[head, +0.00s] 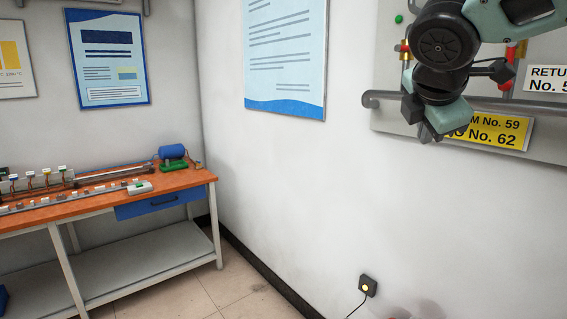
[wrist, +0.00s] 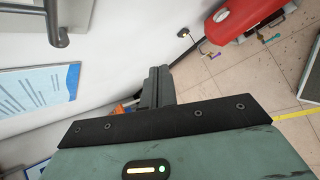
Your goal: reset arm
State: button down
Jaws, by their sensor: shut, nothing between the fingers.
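My arm hangs in from the upper right of the head view, in front of the white wall and a grey wall panel (head: 385,60). My gripper (head: 428,128) points down beside the yellow sign (head: 510,133) and covers part of it. In the wrist view my gripper (wrist: 158,82) shows its two dark fingers pressed together. It is shut and empty, with nothing between the fingers.
An orange-topped workbench (head: 95,205) with several small parts and a blue motor (head: 173,152) stands at the left. Posters (head: 285,60) hang on the walls. A wall socket (head: 368,285) is low down. A red machine (wrist: 245,18) stands on the tiled floor in the wrist view.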

jog(key=s+a+f+m+g+y, duration=0.1)
jog(key=s+a+f+m+g, duration=0.1)
jog(key=s+a+f, duration=0.4)
jog(key=s+a+f+m+g+y, duration=0.2)
jog(key=s+f, duration=0.3)
jog(key=f, duration=0.4)
jog(key=s+a+f+m+g+y+b, duration=0.1)
jog(key=s+a+f+m+g, duration=0.1)
jog(key=s+f+m+g, duration=0.2)
jog(key=s+f+m, duration=0.1)
jog(key=s+f, duration=0.2)
jog(key=s, duration=0.3)
jog(key=s+f+m, duration=0.2)
jog(key=s+f, duration=0.2)
jog(key=s, duration=0.2)
jog(key=shift+s+a+f+b, duration=0.2)
jog(key=shift+a+f+b, duration=0.1)
jog(key=shift+a, duration=0.05)
jog(key=shift+w+r, duration=0.1)
